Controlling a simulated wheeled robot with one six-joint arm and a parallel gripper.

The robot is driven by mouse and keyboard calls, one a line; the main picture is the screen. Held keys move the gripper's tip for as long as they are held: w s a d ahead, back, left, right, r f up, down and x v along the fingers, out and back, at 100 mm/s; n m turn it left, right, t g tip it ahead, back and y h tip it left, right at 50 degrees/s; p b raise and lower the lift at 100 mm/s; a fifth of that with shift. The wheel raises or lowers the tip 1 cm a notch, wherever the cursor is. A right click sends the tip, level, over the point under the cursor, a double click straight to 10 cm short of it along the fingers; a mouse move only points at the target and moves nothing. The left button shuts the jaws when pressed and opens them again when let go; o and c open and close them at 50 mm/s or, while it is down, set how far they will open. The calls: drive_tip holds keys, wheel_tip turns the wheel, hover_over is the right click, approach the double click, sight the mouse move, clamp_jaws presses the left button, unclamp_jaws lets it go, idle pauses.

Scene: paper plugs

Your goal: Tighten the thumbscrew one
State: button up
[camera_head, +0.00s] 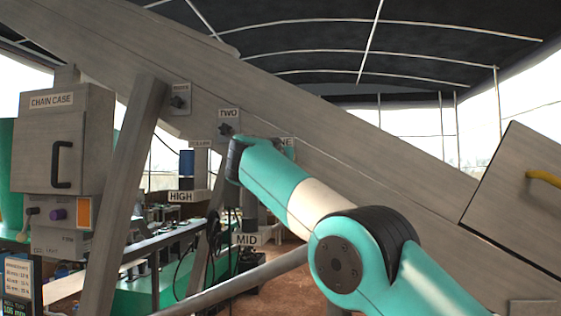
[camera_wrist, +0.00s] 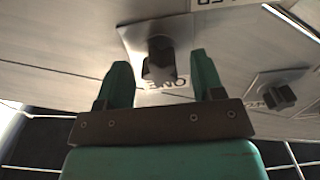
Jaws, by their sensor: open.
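Thumbscrew one (camera_wrist: 159,59) is a dark knob on a pale metal plate, with an upside-down "ONE" label (camera_wrist: 167,83) beside it in the wrist view. My gripper (camera_wrist: 160,66) is open, its two green fingers pointing at the beam, one on each side of the knob in the picture. A gap shows between the knob and each finger; I cannot tell how deep the fingers reach.
Thumbscrew two (camera_wrist: 279,96) sits close to the right finger; it also shows in the head view (camera_head: 225,129). Another dark knob (camera_head: 179,99) is higher on the sloping beam (camera_head: 345,140). A chain case (camera_head: 62,135) and a slanted post (camera_head: 128,190) stand left.

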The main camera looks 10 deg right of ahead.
drive_tip(key=b+v, duration=0.2)
drive_tip(key=v, duration=0.1)
drive_tip(key=shift+s+a, duration=0.2)
drive_tip(key=shift+s, duration=0.2)
drive_tip(key=n+p, duration=0.3)
drive_tip(key=n, duration=0.9)
drive_tip(key=shift+x, duration=2.05)
